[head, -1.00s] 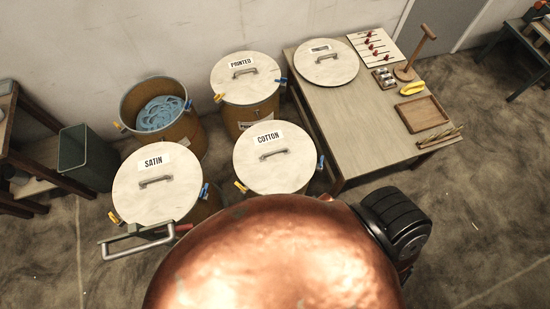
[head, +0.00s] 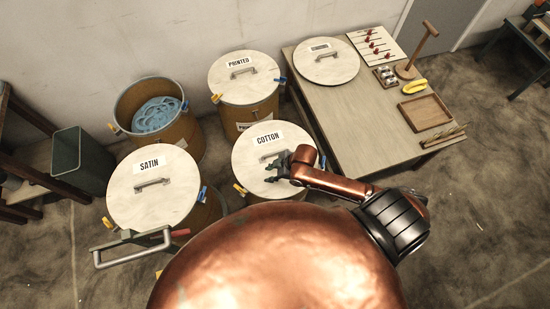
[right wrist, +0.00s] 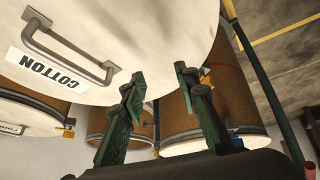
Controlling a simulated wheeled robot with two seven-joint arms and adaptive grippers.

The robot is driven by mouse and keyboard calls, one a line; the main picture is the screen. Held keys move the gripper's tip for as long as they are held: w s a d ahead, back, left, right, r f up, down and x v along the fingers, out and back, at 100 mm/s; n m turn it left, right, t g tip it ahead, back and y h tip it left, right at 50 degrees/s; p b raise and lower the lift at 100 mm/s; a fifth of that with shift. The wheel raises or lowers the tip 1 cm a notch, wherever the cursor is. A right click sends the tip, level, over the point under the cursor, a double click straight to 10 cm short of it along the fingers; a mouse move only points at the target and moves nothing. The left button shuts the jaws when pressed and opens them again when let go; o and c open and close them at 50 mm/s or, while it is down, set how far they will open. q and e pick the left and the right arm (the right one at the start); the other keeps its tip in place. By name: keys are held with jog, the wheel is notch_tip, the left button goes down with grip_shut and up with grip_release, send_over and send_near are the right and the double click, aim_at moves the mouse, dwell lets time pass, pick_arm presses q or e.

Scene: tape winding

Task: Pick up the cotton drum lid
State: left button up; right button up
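The cotton drum lid (head: 250,175) is a round pale disc with a grey handle and a COTTON label, lying on its drum. It fills the upper part of the right wrist view, where its grey handle (right wrist: 68,48) shows at the left. My right gripper (head: 278,168) is over the lid, close to the handle, and partly covers it in the head view. In the right wrist view its two fingers (right wrist: 158,85) are apart with nothing between them, and the handle is outside them to the left. My left gripper is not in view.
The satin drum lid (head: 130,208) and printed drum lid (head: 225,82) lie on neighbouring drums. An open drum (head: 121,108) holds blue material. A table (head: 360,135) at the right bears another lid (head: 327,68), a wooden tray (head: 425,112) and small tools. A dark bin (head: 65,160) stands at the left.

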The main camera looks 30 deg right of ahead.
jog(key=w+d+n, duration=0.1)
jog(key=w+d+r+n, duration=0.1)
jog(key=w+d+n, duration=0.1)
jog(key=shift+w+g, duration=0.2)
jog(key=shift+g, duration=0.1)
jog(key=n, duration=0.2)
send_near(276, 153)
jog(key=a+f, duration=0.1)
jog(key=shift+g, duration=0.3)
jog(key=b+x, duration=0.1)
jog(key=x, duration=0.3)
jog(key=w+b+x, duration=0.1)
jog(key=x, duration=0.3)
jog(key=shift+d+r+b, duration=0.1)
jog(key=shift+d+b, duration=0.1)
jog(key=shift+b, duration=0.1)
jog(key=shift+c, duration=0.3)
grip_shut()
jog(key=shift+r, duration=0.1)
